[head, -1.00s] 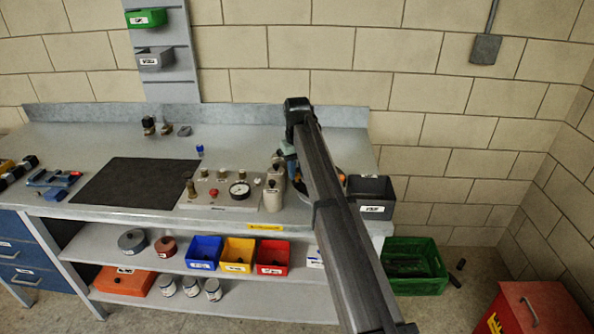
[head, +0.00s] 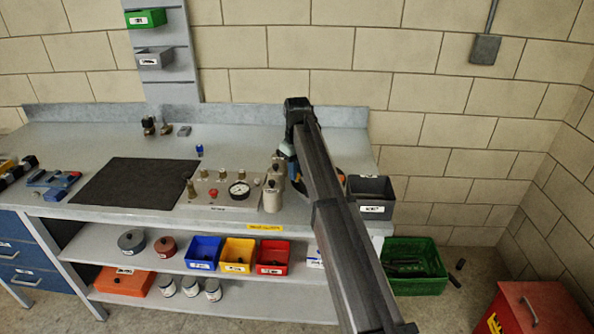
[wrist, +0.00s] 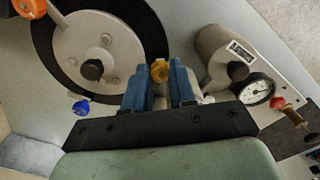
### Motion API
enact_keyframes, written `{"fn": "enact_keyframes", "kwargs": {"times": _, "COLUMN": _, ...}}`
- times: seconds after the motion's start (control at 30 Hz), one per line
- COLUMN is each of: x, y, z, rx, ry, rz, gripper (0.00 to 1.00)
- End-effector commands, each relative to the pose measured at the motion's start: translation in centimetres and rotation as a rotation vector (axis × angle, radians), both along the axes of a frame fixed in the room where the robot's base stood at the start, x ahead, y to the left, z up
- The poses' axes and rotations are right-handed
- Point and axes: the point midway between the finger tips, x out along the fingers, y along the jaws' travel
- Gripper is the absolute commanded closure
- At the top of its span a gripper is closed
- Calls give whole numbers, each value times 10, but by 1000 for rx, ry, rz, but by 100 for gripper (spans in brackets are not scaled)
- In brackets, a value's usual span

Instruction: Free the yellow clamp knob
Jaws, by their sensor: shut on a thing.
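The yellow clamp knob (wrist: 159,71) shows in the wrist view between the blue fingers of my gripper (wrist: 160,84). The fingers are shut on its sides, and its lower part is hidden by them. In the head view my gripper (head: 296,170) is at the right end of the bench, mostly hidden behind my arm, and the knob cannot be made out there. A round grey flange with a black rim (wrist: 105,50) is just left of the knob in the wrist view. What the knob is fixed to is hidden.
A grey cylinder (wrist: 222,55) and a pressure gauge (wrist: 257,88) stand close on the right in the wrist view. A blue knob (wrist: 81,107) and an orange knob (wrist: 30,8) are on the left. A dark bin (head: 371,190) stands at the bench's right end.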

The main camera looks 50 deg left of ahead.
Motion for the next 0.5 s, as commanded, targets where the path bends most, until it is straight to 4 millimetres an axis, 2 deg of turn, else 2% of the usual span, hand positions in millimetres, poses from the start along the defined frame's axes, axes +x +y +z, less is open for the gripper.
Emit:
{"fn": "enact_keyframes", "kwargs": {"times": 0.07, "x": 0, "y": 0, "z": 0, "rx": 0, "ry": 0, "rz": 1, "gripper": 100}}
{"fn": "enact_keyframes", "kwargs": {"times": 0.1, "x": 0, "y": 0, "z": 0, "rx": 0, "ry": 0, "rz": 1, "gripper": 71}}
{"fn": "enact_keyframes", "kwargs": {"times": 0.33, "x": 0, "y": 0, "z": 0, "rx": 0, "ry": 0, "rz": 0, "gripper": 49}}
{"fn": "enact_keyframes", "kwargs": {"times": 0.5, "x": 0, "y": 0, "z": 0, "rx": 0, "ry": 0, "rz": 0, "gripper": 49}}
